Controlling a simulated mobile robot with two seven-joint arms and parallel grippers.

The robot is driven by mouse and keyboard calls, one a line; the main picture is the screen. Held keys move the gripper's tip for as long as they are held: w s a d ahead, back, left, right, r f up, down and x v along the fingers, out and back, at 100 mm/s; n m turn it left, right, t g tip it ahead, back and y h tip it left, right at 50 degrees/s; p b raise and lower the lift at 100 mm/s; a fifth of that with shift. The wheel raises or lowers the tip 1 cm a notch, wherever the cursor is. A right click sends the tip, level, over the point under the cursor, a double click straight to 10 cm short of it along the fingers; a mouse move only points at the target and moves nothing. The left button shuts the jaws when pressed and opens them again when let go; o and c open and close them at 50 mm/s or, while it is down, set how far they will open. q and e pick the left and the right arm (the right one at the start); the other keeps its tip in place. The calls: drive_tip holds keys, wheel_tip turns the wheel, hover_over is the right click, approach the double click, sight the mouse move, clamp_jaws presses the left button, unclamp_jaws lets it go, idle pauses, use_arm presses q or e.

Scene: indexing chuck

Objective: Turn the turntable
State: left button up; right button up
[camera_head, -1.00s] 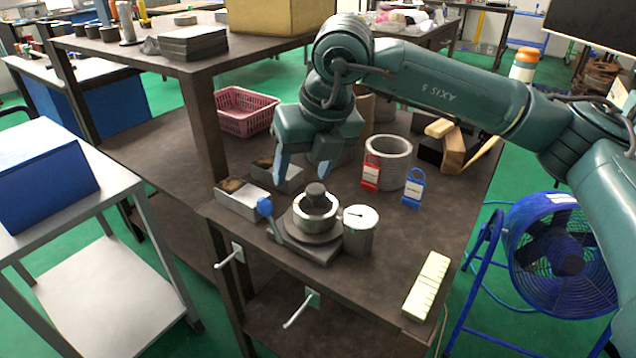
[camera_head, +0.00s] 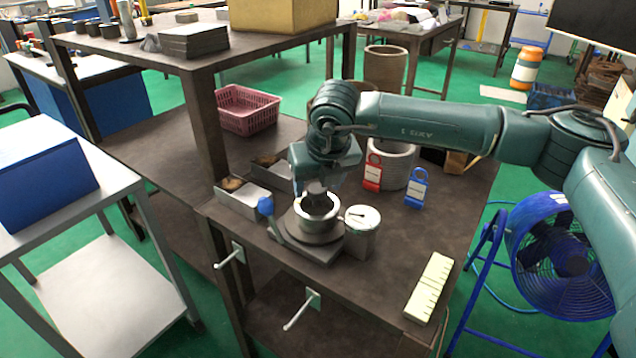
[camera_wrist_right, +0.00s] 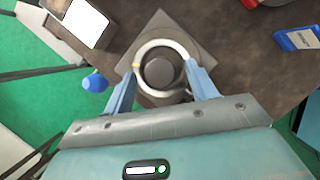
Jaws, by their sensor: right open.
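The turntable (camera_head: 299,230) is a dark round disc on a square base near the front edge of the bench. It carries a pale metal ring (camera_head: 317,221) with a dark round post in its middle; the post shows in the right wrist view (camera_wrist_right: 159,73). A lever with a blue knob (camera_head: 266,206) sticks out at its left. My right gripper (camera_head: 318,190) is open, pointing down just above the ring. In the wrist view its fingers (camera_wrist_right: 161,70) lie on either side of the ring and post; contact cannot be told. My left gripper is not in view.
A grey lidded can (camera_head: 361,238) stands close right of the turntable. Metal trays (camera_head: 240,203) sit to its left. Red (camera_head: 372,174) and blue (camera_head: 416,190) padlock-shaped tags stand behind right, before a grey cylinder (camera_head: 397,168). A pale ruled block (camera_head: 428,288) lies front right.

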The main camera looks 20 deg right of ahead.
drive_tip(key=shift+w+f, duration=0.15)
drive_tip(key=shift+f, duration=0.2)
drive_tip(key=shift+c, duration=0.4)
drive_tip(key=c, duration=0.9)
